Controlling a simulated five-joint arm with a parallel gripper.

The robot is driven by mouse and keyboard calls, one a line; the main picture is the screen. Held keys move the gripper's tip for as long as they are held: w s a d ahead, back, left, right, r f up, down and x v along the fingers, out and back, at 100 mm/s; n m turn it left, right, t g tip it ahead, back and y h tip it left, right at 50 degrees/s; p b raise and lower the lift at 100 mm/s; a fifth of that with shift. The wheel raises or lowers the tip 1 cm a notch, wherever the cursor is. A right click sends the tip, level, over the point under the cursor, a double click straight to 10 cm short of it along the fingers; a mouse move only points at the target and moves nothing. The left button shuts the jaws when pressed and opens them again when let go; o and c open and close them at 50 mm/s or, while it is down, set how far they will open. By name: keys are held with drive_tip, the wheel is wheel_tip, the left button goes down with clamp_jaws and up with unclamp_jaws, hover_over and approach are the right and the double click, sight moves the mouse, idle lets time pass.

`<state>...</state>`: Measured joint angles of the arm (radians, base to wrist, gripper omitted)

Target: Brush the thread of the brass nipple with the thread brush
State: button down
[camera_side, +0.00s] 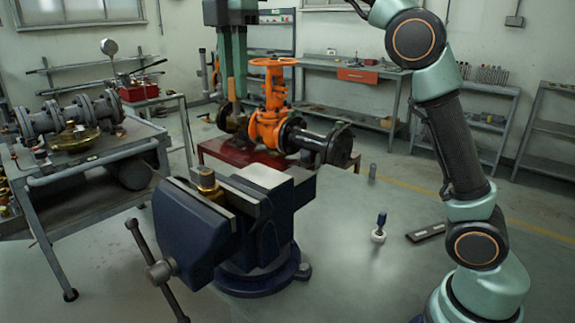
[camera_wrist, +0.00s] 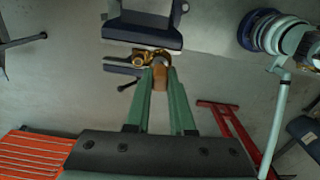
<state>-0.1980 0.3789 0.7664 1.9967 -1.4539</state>
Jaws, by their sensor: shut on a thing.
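The brass nipple (camera_side: 207,182) stands upright in the jaws of the blue bench vise (camera_side: 195,225). In the wrist view, brass (camera_wrist: 143,56) shows at the vise just beyond my fingertips. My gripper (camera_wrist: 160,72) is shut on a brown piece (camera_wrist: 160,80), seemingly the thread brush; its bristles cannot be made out. In the side view, my gripper (camera_side: 232,88) points down, above and slightly right of the nipple. The pictures do not clearly show whether the brush touches the thread.
A blue-handled item with a white base (camera_side: 379,228), a grey cylinder (camera_side: 372,171) and a dark flat bar (camera_side: 426,232) are on the bench right of the vise. An orange gate valve (camera_side: 270,115) stands behind. A pipe-laden cart (camera_side: 95,155) is at left.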

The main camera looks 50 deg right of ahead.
drive_tip(key=a, duration=0.5)
wheel_tip(320, 180, down, 10)
drive_tip(key=shift+w+d+f, duration=0.25)
drive_tip(key=shift+d, duration=0.05)
idle(0.8)
drive_tip(key=shift+w, duration=0.45)
idle(1.3)
